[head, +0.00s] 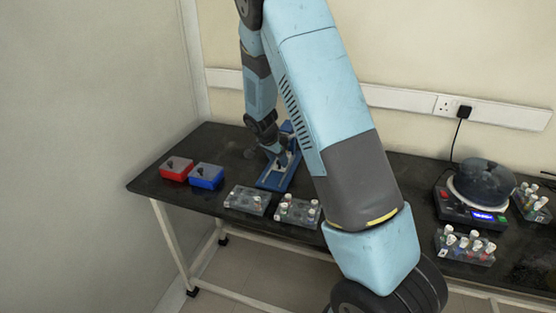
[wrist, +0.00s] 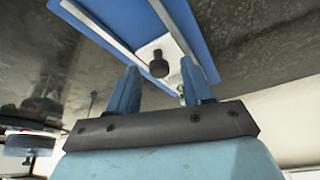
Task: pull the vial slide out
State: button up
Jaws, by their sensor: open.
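The vial slide shows in the wrist view as a white plate (wrist: 173,50) with a black knob (wrist: 158,66). It sits between two pale rails on a blue base (wrist: 100,12). In the head view the blue base (head: 270,183) stands on the dark table, partly hidden by my arm. My gripper (wrist: 160,68) is open, its two blue fingers apart on either side of the knob as seen in the wrist view. I cannot tell how far the fingertips are from the knob. In the head view my gripper (head: 281,156) is small, over the base.
Red (head: 176,168) and blue (head: 206,176) boxes stand left of the base. A clear rack (head: 247,200) and a rack with vials (head: 297,212) stand in front. A device with a dark round top (head: 482,184) and more vial racks (head: 464,247) stand right.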

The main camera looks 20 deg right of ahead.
jog(key=shift+d+f, duration=0.1)
jog(key=shift+f, duration=0.15)
jog(key=shift+c, duration=0.4)
grip_shut()
